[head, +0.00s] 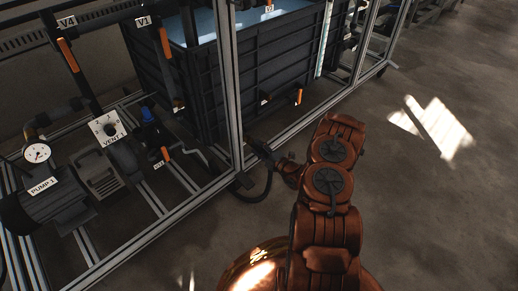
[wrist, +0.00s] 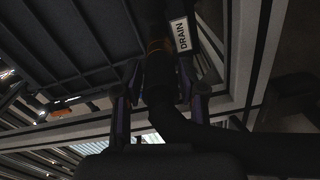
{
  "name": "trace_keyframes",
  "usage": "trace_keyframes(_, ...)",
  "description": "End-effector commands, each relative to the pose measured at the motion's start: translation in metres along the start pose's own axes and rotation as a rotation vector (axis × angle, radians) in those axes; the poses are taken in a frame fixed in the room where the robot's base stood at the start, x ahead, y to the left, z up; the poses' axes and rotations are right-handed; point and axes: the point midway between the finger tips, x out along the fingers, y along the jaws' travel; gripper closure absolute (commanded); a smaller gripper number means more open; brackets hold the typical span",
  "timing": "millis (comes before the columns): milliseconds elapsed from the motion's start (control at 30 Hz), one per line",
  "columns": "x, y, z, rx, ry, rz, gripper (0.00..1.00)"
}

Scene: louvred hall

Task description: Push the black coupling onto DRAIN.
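In the wrist view, the black coupling (wrist: 159,90) is between the two fingers of my gripper (wrist: 161,88), with the thick black hose (wrist: 215,138) running from it to the lower right. My gripper appears shut on the coupling, though the finger contact is dark. The DRAIN label (wrist: 181,35) is just above and right of the coupling. A dark pipe stub with a brass-coloured band (wrist: 157,46) lines up beyond the coupling; I cannot tell whether they touch. In the head view, my gripper (head: 257,148) is low by the frame post, with the hose (head: 262,190) looping below it.
A large black ribbed tank (head: 200,85) of water stands inside the metal frame (head: 231,85). The floor (head: 440,200) to the right is clear.

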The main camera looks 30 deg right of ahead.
Motion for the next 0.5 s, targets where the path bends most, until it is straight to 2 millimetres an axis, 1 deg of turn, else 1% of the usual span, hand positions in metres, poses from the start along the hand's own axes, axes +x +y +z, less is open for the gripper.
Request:
trace_keyframes(33,-0.0001,0.0,0.0001,0.0,0.0,0.0,0.51)
trace_keyframes(133,-0.0001,-0.0001,0.0001,0.0,0.0,0.0,0.41)
trace_keyframes(167,-0.0001,-0.0001,0.0001,0.0,0.0,0.0,0.4)
trace_keyframes(400,-0.0003,-0.0001,0.0002,0.0,-0.001,0.0,0.4)
trace_keyframes(500,-0.0039,0.0007,0.0005,0.001,-0.002,0.0,0.4)
